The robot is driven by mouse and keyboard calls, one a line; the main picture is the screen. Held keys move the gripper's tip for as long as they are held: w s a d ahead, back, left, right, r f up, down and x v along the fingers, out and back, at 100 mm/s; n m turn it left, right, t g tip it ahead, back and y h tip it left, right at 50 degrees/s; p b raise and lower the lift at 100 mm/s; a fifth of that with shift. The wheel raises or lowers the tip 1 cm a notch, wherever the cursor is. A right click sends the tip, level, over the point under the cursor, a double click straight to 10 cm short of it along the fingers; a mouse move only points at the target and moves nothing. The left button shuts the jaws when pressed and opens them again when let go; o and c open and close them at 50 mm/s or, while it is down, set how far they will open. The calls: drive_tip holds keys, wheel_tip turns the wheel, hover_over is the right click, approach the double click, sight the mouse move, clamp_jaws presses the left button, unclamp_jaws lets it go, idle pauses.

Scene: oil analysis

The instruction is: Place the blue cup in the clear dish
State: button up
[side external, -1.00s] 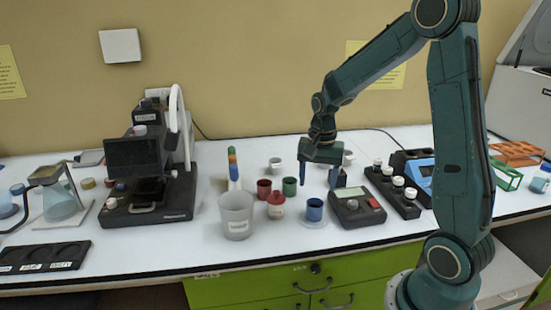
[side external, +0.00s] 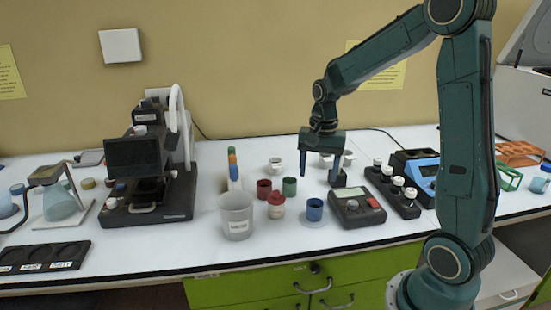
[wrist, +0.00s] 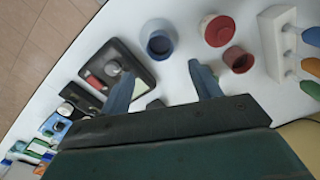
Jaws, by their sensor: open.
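The blue cup (side external: 314,209) stands upright on the table near its front, and the clear dish (side external: 313,222) shows as a pale rim around its base. The cup appears to sit in the dish. In the wrist view the blue cup (wrist: 160,45) is seen from above, with the dish's pale edge (wrist: 149,26) around it. My gripper (side external: 319,174) is open and empty, above and behind the cup, apart from it. In the wrist view the two fingers of my gripper (wrist: 164,72) are spread, with nothing between them.
A red cup (side external: 264,188), a green cup (side external: 289,186) and a red-lidded jar (side external: 276,205) stand left of the blue cup. A clear beaker (side external: 237,215) is further left. A dark scale-like device (side external: 357,207) is close on the right. White cups stand behind.

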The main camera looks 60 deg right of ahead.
drive_tip(key=s+a+r+n+t, duration=0.5)
drive_tip(key=s+a+r+n, duration=0.5)
drive_tip(key=s+a+n, duration=0.3)
drive_tip(key=shift+s+a+r+n, duration=0.4)
drive_tip(key=shift+s+a, duration=0.7)
drive_tip(key=shift+s, duration=0.1)
